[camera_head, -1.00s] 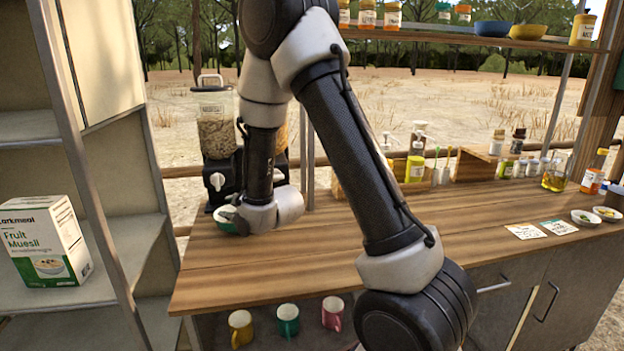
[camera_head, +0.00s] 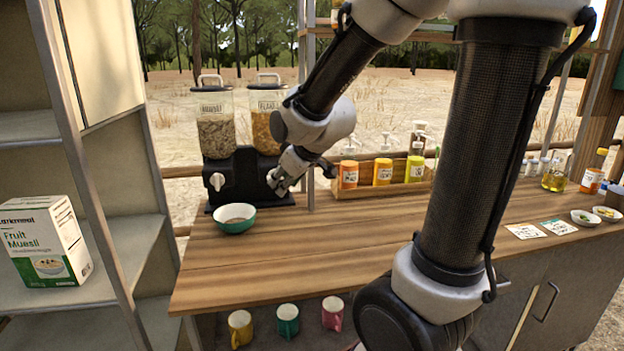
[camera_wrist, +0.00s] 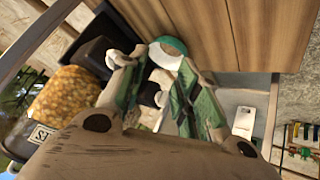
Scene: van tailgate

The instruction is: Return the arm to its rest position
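My arm crosses the middle and right of the head view, raised over the counter. My gripper (camera_head: 280,183) is at its end, above the counter in front of the cereal dispenser's right side. It is up and to the right of the green bowl (camera_head: 234,220) and does not touch it. In the wrist view my gripper (camera_wrist: 163,60) has its green-padded fingers apart with nothing held between them. The bowl (camera_wrist: 172,45) shows beyond the fingertips. In the head view the bowl stands upright on the counter with brownish contents.
The two-jar cereal dispenser (camera_head: 238,180) stands at the counter's back left. A wooden rack of sauce bottles (camera_head: 382,187) is behind my arm. A shelf unit with a muesli box (camera_head: 42,245) is at left. Several mugs (camera_head: 287,318) sit below. The counter's front left is clear.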

